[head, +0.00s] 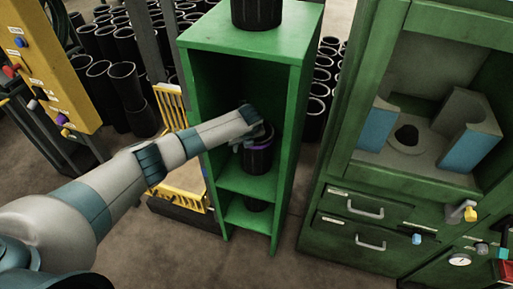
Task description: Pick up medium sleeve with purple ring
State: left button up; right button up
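The medium sleeve with the purple ring (259,158) is a black cylinder standing upright on a shelf inside the green shelf unit (196,150). A purple band shows near its top. My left gripper (258,134) reaches in from the left and is at the sleeve's upper rim. The fingers are small and dark against the sleeve, so I cannot tell whether they are open or closed on it. My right gripper does not show.
A green cabinet (360,215) with drawers stands to the right. Many black sleeves (127,85) stand behind. A yellow panel (55,55) is at left.

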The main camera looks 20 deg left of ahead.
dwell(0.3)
pick_arm(q)
grip_shut()
jog(key=shift+r, duration=0.1)
dwell(1.2)
